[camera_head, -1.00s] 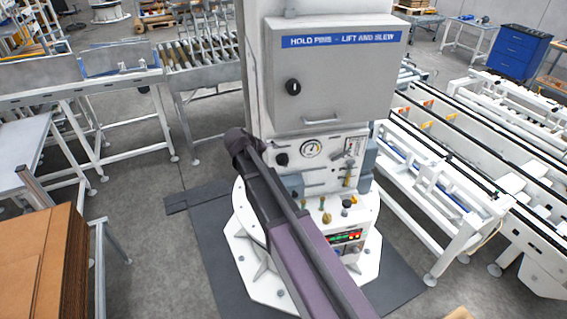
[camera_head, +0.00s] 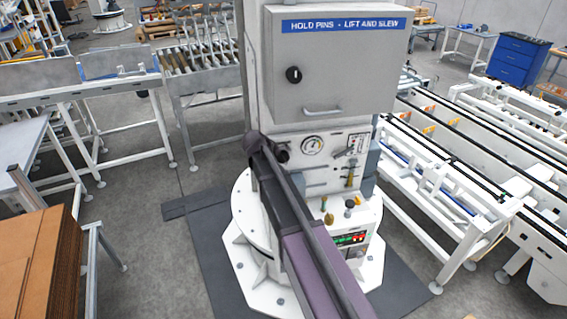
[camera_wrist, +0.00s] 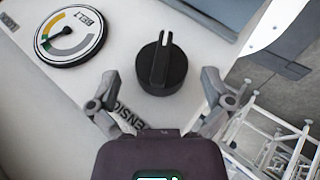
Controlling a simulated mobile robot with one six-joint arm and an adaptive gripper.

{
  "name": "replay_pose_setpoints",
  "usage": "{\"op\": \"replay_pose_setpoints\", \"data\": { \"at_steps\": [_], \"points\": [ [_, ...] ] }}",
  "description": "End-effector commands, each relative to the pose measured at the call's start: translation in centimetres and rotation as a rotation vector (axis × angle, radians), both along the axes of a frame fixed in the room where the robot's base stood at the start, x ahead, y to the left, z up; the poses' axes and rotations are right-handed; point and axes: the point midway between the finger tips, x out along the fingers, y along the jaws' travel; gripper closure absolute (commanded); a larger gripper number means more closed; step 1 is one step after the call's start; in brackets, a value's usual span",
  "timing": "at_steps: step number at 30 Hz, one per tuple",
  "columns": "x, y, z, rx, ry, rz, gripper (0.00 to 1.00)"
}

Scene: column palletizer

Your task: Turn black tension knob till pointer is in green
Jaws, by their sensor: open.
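The black tension knob (camera_wrist: 162,66) is round with a raised grip bar, on a pale panel in the middle of the wrist view. In the head view the knob (camera_head: 283,156) is partly hidden by my arm's end. My gripper (camera_wrist: 162,82) is open, its two fingers to the left and right of the knob's lower part, with nothing held. Contact is not seen. The round gauge (camera_wrist: 70,36) at upper left has yellow, green and grey bands; its pointer's exact reading is hard to tell. The gauge (camera_head: 312,146) also shows in the head view.
A grey cabinet (camera_head: 345,70) with a blue label strip overhangs the panel. Levers (camera_head: 351,175) stand right of the gauge. A lower box with lit buttons (camera_head: 350,239) sits below. Conveyors (camera_head: 460,180) stand to the right, cardboard (camera_head: 38,262) at lower left.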

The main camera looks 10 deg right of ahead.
Motion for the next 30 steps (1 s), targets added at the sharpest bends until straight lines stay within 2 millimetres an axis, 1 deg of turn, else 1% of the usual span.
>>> {"op": "replay_pose_setpoints", "data": {
  "at_steps": [1, 6, 19, 20, 21, 23, 24, 26, 27, 28, 30],
  "points": [
    [0.27, -0.26, -0.63, 0.0, 0.0, 0.0, 0.0],
    [0.67, -0.81, -1.21, 0.0, 0.0, 0.0, 0.0],
    [0.81, -1.08, -1.32, 0.0, 0.0, 0.0, 0.0],
    [0.82, -1.09, -1.33, 0.0, 0.0, 0.0, 0.03],
    [0.81, -1.08, -1.33, 0.0, 0.0, 0.0, 0.15],
    [0.81, -1.08, -1.33, 0.0, 0.0, 0.0, 0.33],
    [0.81, -1.09, -1.33, 0.0, 0.0, 0.0, 0.45],
    [0.82, -1.09, -1.33, 0.0, 0.0, 0.0, 0.62],
    [0.82, -1.1, -1.33, 0.0, 0.0, 0.0, 0.74],
    [0.83, -1.11, -1.32, 0.0, 0.0, 0.0, 0.77],
    [0.83, -1.12, -1.32, -0.001, 0.0, 0.0, 0.77]
  ]
}}
